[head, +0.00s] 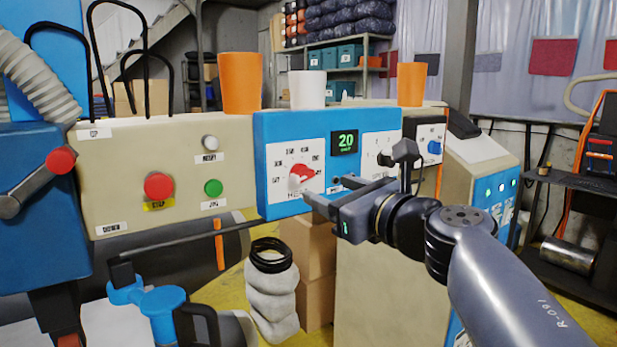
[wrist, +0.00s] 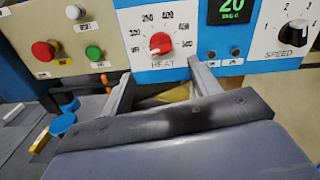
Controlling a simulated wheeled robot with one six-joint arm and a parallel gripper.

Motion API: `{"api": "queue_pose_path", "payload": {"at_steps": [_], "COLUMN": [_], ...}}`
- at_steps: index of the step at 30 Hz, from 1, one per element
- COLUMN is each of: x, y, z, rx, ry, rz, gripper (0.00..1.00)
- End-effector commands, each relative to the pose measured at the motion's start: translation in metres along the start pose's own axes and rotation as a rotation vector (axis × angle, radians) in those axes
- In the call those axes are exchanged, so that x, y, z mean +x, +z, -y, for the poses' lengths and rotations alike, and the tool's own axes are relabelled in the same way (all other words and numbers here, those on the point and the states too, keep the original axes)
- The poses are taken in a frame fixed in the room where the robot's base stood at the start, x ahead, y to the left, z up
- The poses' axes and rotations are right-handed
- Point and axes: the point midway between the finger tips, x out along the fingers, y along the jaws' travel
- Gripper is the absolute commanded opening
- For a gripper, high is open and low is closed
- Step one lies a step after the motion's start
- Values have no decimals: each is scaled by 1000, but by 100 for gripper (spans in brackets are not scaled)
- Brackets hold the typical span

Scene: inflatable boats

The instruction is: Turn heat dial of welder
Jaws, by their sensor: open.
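The welder's blue control panel (head: 268,140) stands in the middle of the head view. Its heat dial is a red knob (head: 301,173) on a white scale plate, and it also shows in the wrist view (wrist: 160,43) above the word HEAT. My gripper (head: 325,192) is open and empty. Its two fingers point toward the panel, just below and to the right of the dial in the head view. In the wrist view the fingers lie below the dial, one to each side of it. No contact with the knob is visible.
A green display (head: 345,142) reads 20. A black SPEED knob (wrist: 293,33) sits right of the dial. A beige box with a red button (head: 158,186) and a green button (head: 213,188) is at left. Orange cups (head: 241,83) and a white cup (head: 307,89) stand on top.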

Motion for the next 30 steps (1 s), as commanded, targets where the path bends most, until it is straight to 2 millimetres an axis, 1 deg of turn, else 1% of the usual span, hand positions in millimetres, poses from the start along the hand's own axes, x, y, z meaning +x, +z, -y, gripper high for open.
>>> {"api": "queue_pose_path", "payload": {"at_steps": [1,6,12,17,25,30], "x": [12,42,65,73,73,73], "y": [0,0,0,0,0,0], "z": [-1,-1,0,0,0,0], "rx": [3,3,3,3,3,3], "ry": [5,3,0,-1,-2,-2], "rz": [-1,0,0,0,1,1], "gripper": [59,59,59,59,59,45]}}
